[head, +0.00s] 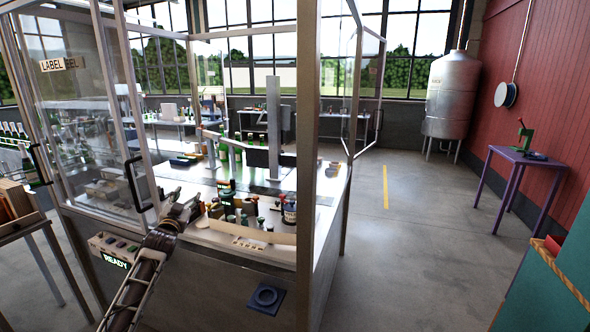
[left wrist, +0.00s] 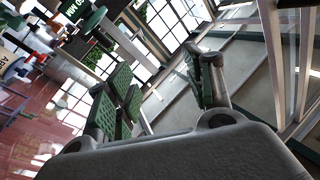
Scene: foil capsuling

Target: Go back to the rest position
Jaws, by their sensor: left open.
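My left gripper (head: 183,208) is at the near left corner of the machine's metal worktop, in front of the glass enclosure. In the left wrist view, its two green-padded fingers (left wrist: 165,88) stand well apart with nothing between them. My left arm comes up from the bottom left of the head view. My right gripper is not in view.
The capsuling machine's worktop (head: 325,195) holds several bottles and small parts. A door handle (head: 138,186) and a READY panel (head: 115,250) are close to my left gripper. A purple table (head: 515,157) stands at right. The floor between (head: 400,230) is clear.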

